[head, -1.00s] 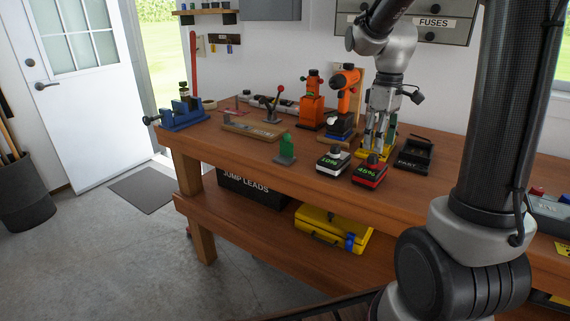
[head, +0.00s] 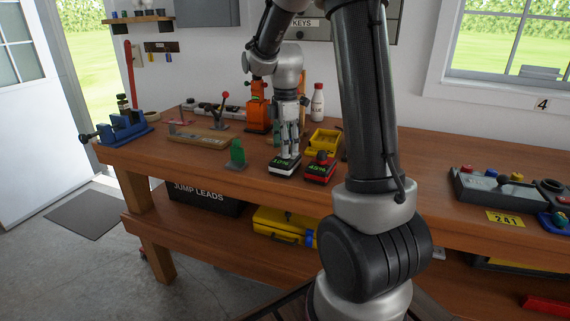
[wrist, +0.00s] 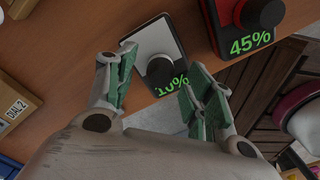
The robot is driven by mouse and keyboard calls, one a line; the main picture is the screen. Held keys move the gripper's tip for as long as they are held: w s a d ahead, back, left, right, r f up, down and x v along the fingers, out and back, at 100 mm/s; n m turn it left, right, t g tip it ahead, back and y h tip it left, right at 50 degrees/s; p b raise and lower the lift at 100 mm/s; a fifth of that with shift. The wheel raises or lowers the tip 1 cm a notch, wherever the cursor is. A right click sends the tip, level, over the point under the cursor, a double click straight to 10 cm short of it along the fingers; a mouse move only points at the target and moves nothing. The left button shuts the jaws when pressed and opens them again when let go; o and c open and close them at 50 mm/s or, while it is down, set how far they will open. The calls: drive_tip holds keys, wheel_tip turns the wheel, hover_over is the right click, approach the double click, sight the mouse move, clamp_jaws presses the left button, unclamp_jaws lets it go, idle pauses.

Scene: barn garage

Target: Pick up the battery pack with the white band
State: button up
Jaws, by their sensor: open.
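The battery pack with the white band (head: 281,168) stands on the workbench near its front edge and reads 10%. It also shows in the wrist view (wrist: 150,40), with a pale top and a round black knob, its near part between the fingertips. My gripper (head: 289,154) points down over this pack in the head view and hides part of it. In the wrist view the gripper's green-padded fingers (wrist: 163,88) are spread, one on each side of the pack's near end, holding nothing. Whether they touch the pack I cannot tell.
A red-banded battery pack (head: 320,170) reading 45% stands close on the right; it also shows in the wrist view (wrist: 232,32). A yellow tray (head: 323,141) is behind it, and a green object (head: 237,155) stands to the left.

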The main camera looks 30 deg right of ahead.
drive_tip(key=shift+f, duration=0.8)
clamp_jaws()
